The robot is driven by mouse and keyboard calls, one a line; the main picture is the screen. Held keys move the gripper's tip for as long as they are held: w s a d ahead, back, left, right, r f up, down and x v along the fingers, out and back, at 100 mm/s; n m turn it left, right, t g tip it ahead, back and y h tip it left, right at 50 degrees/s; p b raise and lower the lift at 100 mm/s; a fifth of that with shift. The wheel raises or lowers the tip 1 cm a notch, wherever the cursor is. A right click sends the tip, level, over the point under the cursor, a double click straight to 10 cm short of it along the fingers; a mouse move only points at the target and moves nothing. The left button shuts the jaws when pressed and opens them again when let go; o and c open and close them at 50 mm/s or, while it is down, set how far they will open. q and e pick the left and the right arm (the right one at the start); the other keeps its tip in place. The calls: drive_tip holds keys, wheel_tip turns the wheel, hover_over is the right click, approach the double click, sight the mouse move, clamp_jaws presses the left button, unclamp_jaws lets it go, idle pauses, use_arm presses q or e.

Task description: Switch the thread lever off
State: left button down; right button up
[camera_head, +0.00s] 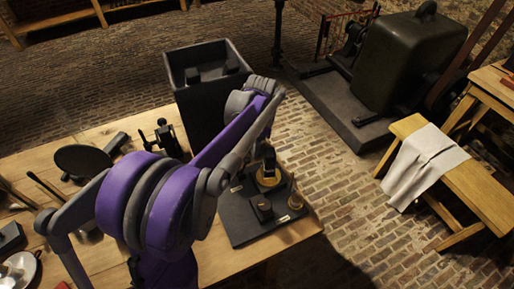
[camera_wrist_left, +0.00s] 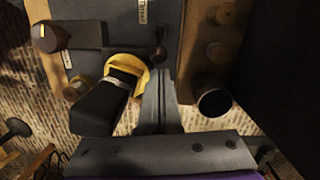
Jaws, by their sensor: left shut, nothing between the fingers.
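A dark panel (camera_head: 240,222) sits at the right end of the wooden table, and its surface also shows in the left wrist view (camera_wrist_left: 135,38). A black handle (camera_wrist_left: 98,108) with a pale band rises from a yellow ring (camera_wrist_left: 140,75); the ring shows in the head view too (camera_head: 268,179). A small dark ball-ended part (camera_wrist_left: 158,56) is beside the ring. I cannot tell which part is the thread lever or its setting. My left gripper (camera_wrist_left: 158,88) is shut and empty, close beside the ring; contact is unclear. In the head view my arm hides its fingertips.
A dark round knob (camera_wrist_left: 48,38) and a dark cylinder (camera_wrist_left: 214,102) flank the gripper. A tall open dark box (camera_head: 208,85) stands behind the panel. Tools and a round black plate (camera_head: 83,159) lie on the table. A bench with a cloth (camera_head: 425,165) is at the right.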

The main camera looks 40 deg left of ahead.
use_arm(q)
drive_tip(key=shift+s+a+r+t+h, duration=0.25)
drive_tip(key=shift+s+r+t+h, duration=0.05)
drive_tip(key=shift+s+t, duration=0.3)
idle(0.3)
drive_tip(key=shift+s+a+r, duration=0.1)
drive_tip(key=shift+s+a, duration=0.05)
drive_tip(key=shift+s, duration=0.05)
drive_tip(key=shift+s+a+r+t+h+p, duration=0.15)
drive_tip(key=shift+s+a+t+h+p, duration=0.1)
drive_tip(key=shift+s+t, duration=0.25)
drive_tip(key=shift+s+a+r+t+h+p, duration=0.15)
drive_tip(key=shift+s+a+t+h, duration=0.1)
drive_tip(key=shift+t, duration=0.35)
drive_tip(key=s+t+h, duration=0.1)
drive_tip(key=s+a+t, duration=0.1)
drive_tip(key=s+t, duration=0.1)
drive_tip(key=s+a+t+h+b, duration=0.1)
drive_tip(key=shift+s+f+t+h, duration=0.2)
drive_tip(key=shift+t+h, duration=0.1)
drive_tip(key=shift+t, duration=0.1)
drive_tip(key=shift+w+r, duration=0.1)
drive_tip(key=shift+r+p, duration=0.6)
drive_tip(key=shift+r, duration=0.1)
